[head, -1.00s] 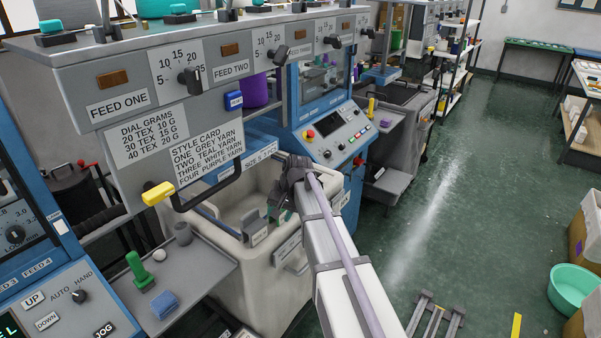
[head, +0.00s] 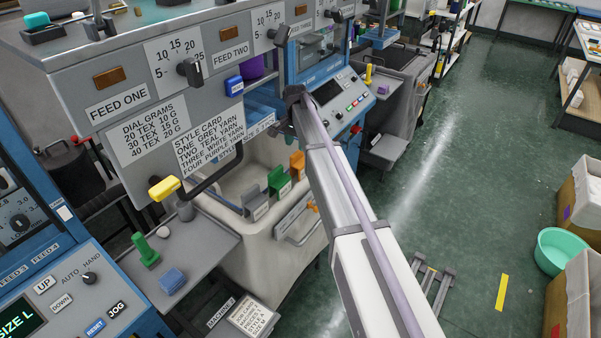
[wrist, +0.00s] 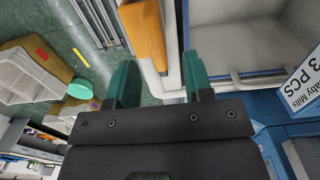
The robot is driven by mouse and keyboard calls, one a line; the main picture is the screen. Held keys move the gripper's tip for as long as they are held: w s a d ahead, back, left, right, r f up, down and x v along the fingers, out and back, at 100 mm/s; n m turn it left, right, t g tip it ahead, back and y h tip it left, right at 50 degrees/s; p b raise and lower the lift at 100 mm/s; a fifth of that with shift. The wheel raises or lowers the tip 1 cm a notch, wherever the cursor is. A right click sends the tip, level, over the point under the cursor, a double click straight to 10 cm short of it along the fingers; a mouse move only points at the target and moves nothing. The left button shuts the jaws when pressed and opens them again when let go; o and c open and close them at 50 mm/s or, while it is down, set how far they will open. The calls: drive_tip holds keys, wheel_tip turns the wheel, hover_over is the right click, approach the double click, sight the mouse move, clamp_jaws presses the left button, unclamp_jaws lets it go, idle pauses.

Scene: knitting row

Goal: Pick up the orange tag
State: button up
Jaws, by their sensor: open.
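An orange tag (head: 297,165) stands upright on the rim of a pale bin (head: 250,245) in the head view. A green tag (head: 278,181) and a grey tag (head: 256,204) stand to its left along the same rim. In the wrist view the orange tag (wrist: 143,32) shows large at the top, ahead of my gripper (wrist: 160,82), roughly in line with the gap between its green fingers and nearer the left one. My gripper is open, with nothing between the fingers. In the head view my arm hides the fingers.
A yellow-ended handle (head: 165,188) juts out left of the bin, beside a grey shelf (head: 200,250) with green and blue items. A control panel (head: 340,110) stands behind my arm. Green floor lies open to the right, with a teal basin (head: 562,250).

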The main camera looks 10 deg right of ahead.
sight(297, 152)
drive_tip(key=f+b, duration=0.5)
drive_tip(key=shift+s+f, duration=0.2)
drive_tip(key=shift+f, duration=0.05)
drive_tip(key=shift+r, duration=0.25)
clamp_jaws()
